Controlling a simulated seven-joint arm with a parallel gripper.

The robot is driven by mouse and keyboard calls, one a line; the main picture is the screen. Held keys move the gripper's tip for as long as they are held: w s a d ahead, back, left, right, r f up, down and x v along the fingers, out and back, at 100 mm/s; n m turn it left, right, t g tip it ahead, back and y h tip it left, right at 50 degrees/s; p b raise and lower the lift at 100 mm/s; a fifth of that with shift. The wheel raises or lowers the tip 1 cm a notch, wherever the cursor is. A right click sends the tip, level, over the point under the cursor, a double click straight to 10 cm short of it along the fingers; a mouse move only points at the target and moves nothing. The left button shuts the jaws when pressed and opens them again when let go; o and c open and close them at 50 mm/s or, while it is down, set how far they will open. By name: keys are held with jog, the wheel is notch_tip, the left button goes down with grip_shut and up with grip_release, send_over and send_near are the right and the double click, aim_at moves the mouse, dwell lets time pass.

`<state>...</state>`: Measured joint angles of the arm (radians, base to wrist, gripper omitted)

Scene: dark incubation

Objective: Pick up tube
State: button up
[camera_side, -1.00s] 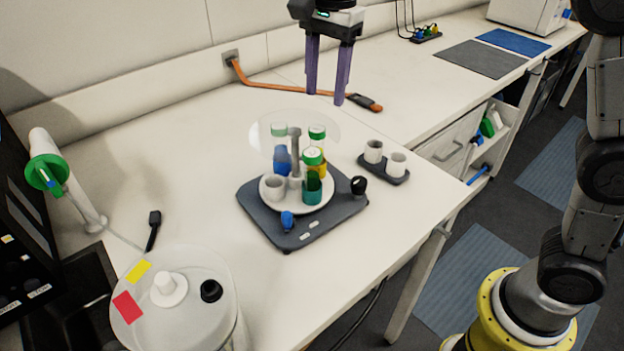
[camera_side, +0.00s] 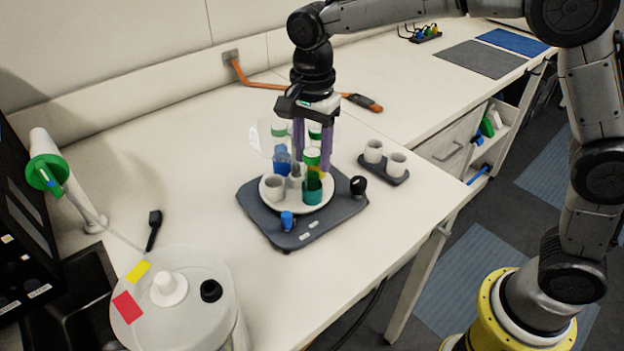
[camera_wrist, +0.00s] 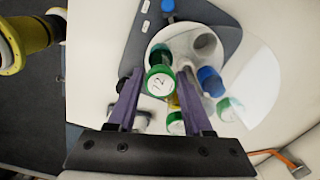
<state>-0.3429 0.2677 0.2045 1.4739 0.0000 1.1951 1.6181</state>
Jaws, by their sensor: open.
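A capped tube with teal liquid (camera_side: 312,191) stands upright at the front right of a white round carousel (camera_side: 300,209). Its green cap, marked with what looks like 12, shows in the wrist view (camera_wrist: 159,82). My gripper (camera_side: 312,163) is open and points down over the carousel, its purple fingers on either side of that cap, which also lies between the fingertips in the wrist view. I cannot tell whether a finger touches it. A yellow tube (camera_side: 326,162) stands behind, partly hidden by the fingers. A blue tube (camera_side: 282,161) stands at the back left.
The dark base (camera_side: 262,222) has a black knob (camera_side: 358,185). Two white cups (camera_side: 385,160) stand right. A large clear vessel (camera_side: 205,275) stands front left.

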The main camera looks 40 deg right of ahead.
aim_at(312, 167)
jog(key=shift+f, duration=1.8)
grip_shut()
jog(key=shift+r, duration=0.15)
